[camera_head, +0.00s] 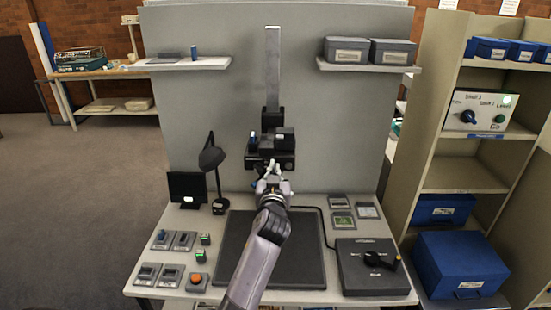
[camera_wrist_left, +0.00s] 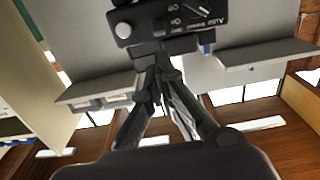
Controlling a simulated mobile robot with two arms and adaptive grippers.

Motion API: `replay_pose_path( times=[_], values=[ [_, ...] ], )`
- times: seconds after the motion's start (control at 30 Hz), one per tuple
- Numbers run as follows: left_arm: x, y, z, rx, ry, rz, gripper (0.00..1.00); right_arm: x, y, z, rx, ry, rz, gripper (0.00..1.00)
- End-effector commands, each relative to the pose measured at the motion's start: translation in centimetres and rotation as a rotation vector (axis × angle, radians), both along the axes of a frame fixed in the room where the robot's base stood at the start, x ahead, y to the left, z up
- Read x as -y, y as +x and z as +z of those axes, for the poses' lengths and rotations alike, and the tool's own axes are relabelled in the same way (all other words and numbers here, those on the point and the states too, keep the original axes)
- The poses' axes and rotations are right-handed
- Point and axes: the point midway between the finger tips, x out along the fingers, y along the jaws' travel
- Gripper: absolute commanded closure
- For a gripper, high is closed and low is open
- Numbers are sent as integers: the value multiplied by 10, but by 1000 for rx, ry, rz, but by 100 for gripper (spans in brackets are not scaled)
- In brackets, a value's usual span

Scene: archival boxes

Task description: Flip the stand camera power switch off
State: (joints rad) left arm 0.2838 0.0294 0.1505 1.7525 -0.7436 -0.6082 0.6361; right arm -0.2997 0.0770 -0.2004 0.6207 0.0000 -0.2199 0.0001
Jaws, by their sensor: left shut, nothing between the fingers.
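The black stand camera (camera_head: 272,143) is mounted on a grey vertical column (camera_head: 273,70) in front of the grey back panel. In the left wrist view its dark body (camera_wrist_left: 180,22) fills the top, with white lettering, small controls and a round silver knob (camera_wrist_left: 123,30). I cannot tell the power switch's position. My left gripper (camera_head: 270,166) is raised just below the camera's underside; its fingers (camera_wrist_left: 158,75) are shut, empty, with the tips close beneath the body. Whether they touch it I cannot tell. My right gripper is in neither view.
The desk holds a dark mat (camera_head: 315,262), a black lamp (camera_head: 211,158), a small monitor (camera_head: 187,187), several switch boxes at left and a grey control box (camera_head: 372,268) at right. Wall shelves (camera_head: 180,64) flank the column. A shelving unit with blue boxes (camera_head: 460,265) stands right.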

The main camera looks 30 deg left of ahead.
Motion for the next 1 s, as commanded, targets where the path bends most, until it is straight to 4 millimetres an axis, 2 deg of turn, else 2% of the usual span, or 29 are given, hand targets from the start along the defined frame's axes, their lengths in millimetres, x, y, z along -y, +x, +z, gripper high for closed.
replay_pose_path(
  times=[0.2,0.4,1.0],
  values=[
    [-20,30,2,-1,1,2,100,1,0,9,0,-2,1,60],
    [-28,45,0,-1,1,1,100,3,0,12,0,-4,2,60],
    [-30,48,-3,6,2,0,100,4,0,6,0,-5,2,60]
  ],
)
